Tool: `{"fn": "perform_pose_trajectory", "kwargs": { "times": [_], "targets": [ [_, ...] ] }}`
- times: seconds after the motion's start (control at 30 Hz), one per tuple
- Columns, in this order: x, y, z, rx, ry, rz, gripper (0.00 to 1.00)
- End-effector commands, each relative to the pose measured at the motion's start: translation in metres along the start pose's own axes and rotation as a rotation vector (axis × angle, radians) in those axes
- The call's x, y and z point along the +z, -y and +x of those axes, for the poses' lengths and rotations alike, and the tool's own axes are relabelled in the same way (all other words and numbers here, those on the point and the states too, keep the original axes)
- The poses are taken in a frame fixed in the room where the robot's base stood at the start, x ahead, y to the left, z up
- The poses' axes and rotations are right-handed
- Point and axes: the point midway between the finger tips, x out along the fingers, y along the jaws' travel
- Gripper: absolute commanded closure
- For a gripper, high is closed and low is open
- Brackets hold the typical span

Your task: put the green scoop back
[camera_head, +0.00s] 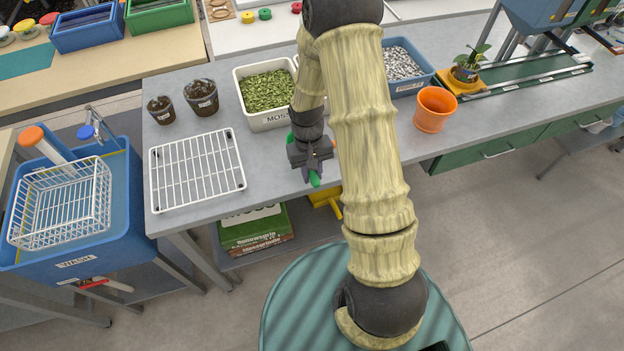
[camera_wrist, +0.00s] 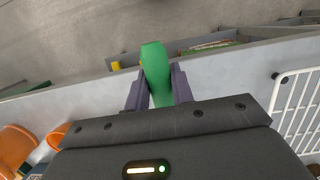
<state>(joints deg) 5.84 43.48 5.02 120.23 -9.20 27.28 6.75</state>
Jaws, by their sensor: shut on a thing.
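In the head view, my gripper (camera_head: 313,170) is at the bench's front edge, just in front of the moss bin (camera_head: 265,117). A small green end of the scoop (camera_head: 314,179) shows below the fingers there, and a bit of green shows behind the wrist. My arm and gripper hide most of the scoop. The moss bin is white and full of green flakes.
A white wire rack (camera_head: 197,170) and two dark pots (camera_head: 201,97) stand left on the bench. An orange pot (camera_head: 435,110) stands right of my arm. A blue bin (camera_head: 410,87) of pale bits is behind. My arm hides part of the bench's middle.

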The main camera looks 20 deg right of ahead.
Motion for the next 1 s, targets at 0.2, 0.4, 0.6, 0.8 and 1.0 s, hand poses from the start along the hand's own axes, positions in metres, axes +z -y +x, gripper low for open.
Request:
{"fn": "perform_pose_trajectory", "kwargs": {
  "times": [0.2, 0.4, 0.6, 0.8, 1.0],
  "targets": [
    [-0.003, 0.0, 0.024, 0.0, 0.005, 0.001, 1.0],
    [-0.007, 0.001, 0.04, 0.0, 0.0, -0.001, 1.0],
    [-0.007, 0.001, 0.04, 0.0, 0.0, -0.001, 1.0],
    [-0.008, -0.002, 0.042, -0.001, 0.0, 0.005, 0.69],
    [-0.007, -0.001, 0.042, -0.001, 0.0, 0.003, 0.55]
  ]
}}
